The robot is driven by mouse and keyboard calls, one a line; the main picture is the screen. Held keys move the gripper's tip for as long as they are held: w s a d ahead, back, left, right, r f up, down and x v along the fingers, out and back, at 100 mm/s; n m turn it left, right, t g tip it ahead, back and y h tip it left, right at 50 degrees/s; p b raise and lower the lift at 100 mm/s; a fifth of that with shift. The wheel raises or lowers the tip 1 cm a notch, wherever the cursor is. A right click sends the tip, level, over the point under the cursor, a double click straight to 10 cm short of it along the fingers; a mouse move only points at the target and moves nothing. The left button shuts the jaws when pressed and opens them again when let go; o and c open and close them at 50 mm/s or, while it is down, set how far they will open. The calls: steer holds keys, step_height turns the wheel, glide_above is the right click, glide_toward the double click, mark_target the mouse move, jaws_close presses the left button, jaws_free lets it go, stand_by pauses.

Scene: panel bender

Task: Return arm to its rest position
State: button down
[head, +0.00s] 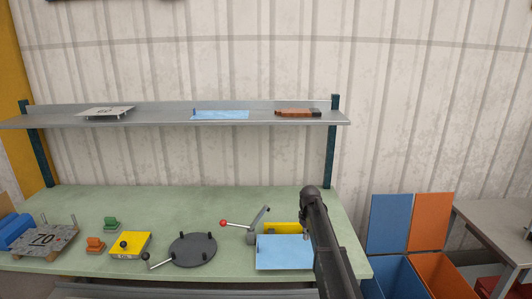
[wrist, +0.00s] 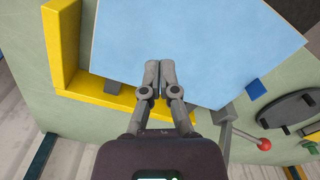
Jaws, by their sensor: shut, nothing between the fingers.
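My gripper (wrist: 160,70) is shut and empty in the wrist view. Its fingertips show over the near edge of a light blue sheet (wrist: 205,40); I cannot tell whether they touch it. The sheet lies on the bench beside a yellow L-shaped stop (wrist: 60,45), and it also shows in the head view (head: 283,252). In the head view my dark arm reaches over the right part of the bench, in front of the sheet's right side, and my gripper is mostly hidden there. A lever with a red ball (head: 223,223) stands left of the yellow stop (head: 284,228).
The green bench (head: 190,205) also holds a dark round plate (head: 192,250), a yellow block (head: 130,244) and a plate marked 70 (head: 43,239). A grey shelf (head: 160,119) hangs above. Blue (head: 390,275) and orange (head: 440,275) bins stand at the right.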

steer(key=s+m, duration=0.5)
steer(key=s, duration=2.7)
steer(key=shift+f+m, duration=0.2)
steer(key=shift+m, duration=0.1)
steer(key=c, duration=1)
jaws_free()
steer(key=shift+o, duration=0.2)
steer(key=shift+d, duration=0.1)
